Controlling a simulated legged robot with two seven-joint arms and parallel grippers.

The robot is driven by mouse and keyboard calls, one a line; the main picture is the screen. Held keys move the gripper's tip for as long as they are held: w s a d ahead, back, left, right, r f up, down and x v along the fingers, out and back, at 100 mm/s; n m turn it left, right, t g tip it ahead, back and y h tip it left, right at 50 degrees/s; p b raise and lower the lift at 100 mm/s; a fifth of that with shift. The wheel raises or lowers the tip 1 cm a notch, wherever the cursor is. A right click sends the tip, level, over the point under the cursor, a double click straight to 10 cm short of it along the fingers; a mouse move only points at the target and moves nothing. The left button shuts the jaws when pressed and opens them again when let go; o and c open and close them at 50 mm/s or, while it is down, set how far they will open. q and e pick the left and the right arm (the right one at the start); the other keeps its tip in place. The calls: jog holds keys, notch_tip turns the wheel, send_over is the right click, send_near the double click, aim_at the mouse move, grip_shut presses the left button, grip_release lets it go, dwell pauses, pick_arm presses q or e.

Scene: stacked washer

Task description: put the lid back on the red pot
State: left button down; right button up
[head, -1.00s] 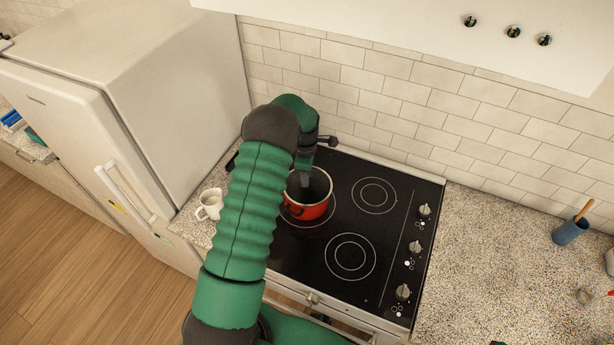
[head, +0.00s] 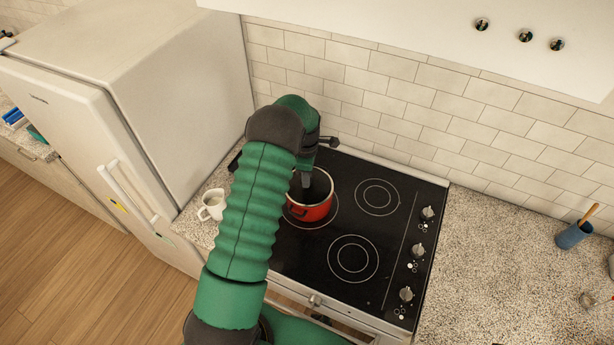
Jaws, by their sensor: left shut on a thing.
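The red pot (head: 309,212) stands on the left side of the black cooktop. Its top is open to view on the right, and its dark inside shows. My left gripper (head: 306,183) points down at the pot, with a dark finger in front of the pot's inside. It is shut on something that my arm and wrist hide. I cannot tell whether the finger touches the pot. I cannot make out the lid; my arm covers much of the area left of the pot. My right gripper is not in view.
The cooktop (head: 385,240) has free burners right of the pot and knobs along its right edge. A blue utensil cup (head: 572,235) stands on the right counter. A hood overhangs above.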

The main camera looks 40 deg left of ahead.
pick_arm(q)
jog(key=shift+a, duration=0.25)
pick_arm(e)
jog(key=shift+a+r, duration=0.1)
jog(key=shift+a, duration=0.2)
pick_arm(q)
jog(key=shift+d, duration=0.25)
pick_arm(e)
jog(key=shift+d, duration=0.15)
pick_arm(q)
jog(key=shift+d, duration=0.35)
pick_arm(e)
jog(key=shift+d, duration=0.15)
pick_arm(q)
jog(key=shift+a+f, duration=0.1)
jog(key=shift+a, duration=0.1)
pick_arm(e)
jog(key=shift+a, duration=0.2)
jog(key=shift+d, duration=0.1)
pick_arm(q)
jog(key=c, duration=0.7)
grip_release()
